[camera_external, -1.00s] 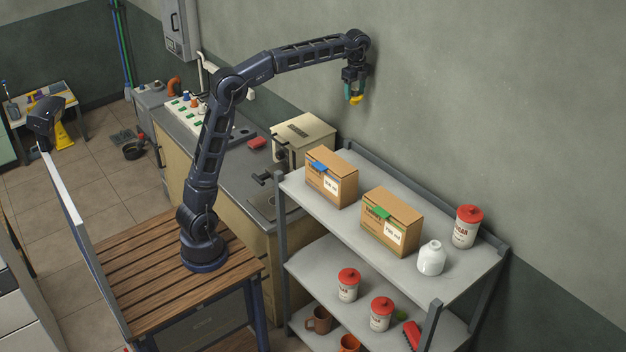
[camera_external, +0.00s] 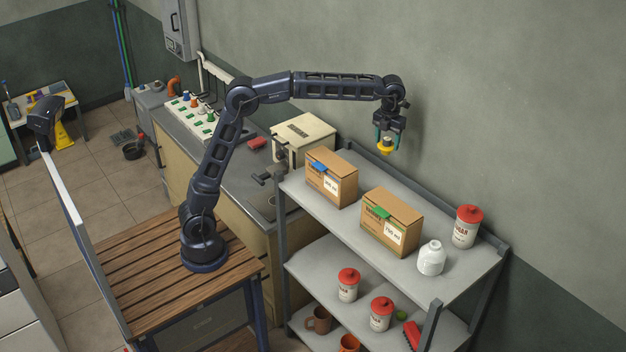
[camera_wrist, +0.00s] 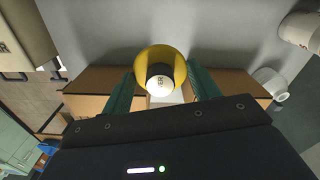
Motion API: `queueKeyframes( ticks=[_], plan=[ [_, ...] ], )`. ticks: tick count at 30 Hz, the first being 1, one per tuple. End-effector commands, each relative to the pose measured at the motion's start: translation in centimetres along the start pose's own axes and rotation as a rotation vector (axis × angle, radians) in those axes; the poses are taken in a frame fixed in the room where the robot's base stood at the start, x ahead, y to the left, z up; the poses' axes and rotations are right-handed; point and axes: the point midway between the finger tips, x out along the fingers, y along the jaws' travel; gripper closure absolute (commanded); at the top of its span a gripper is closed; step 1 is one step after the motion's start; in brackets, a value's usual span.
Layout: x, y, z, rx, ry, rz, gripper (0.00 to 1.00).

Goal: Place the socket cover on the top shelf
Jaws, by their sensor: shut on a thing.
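The socket cover, a yellow round piece with a pale centre (camera_external: 386,147), is in my gripper (camera_external: 388,138). In the wrist view the yellow socket cover (camera_wrist: 160,58) sits between the two green fingers of my gripper (camera_wrist: 160,88), which are shut on it. My gripper points down and holds it in the air above the back of the top shelf (camera_external: 428,285), over the area of the two cardboard boxes. The wrist view shows the boxes below, on both sides of the cover.
On the top shelf stand a cardboard box with a blue tab (camera_external: 332,178), a box with a green tab (camera_external: 391,222), a white jar (camera_external: 431,259) and a red-lidded canister (camera_external: 466,227). The wall is close behind. The shelf's front right corner is clear.

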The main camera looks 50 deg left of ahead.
Motion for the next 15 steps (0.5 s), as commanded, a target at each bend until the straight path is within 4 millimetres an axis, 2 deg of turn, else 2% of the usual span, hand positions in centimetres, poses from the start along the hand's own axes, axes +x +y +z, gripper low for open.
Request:
queueKeyframes(
  ticks=[15],
  plan=[
    [11.0,0.1,0.0,-0.003,0.002,0.002,0.62]
  ],
)
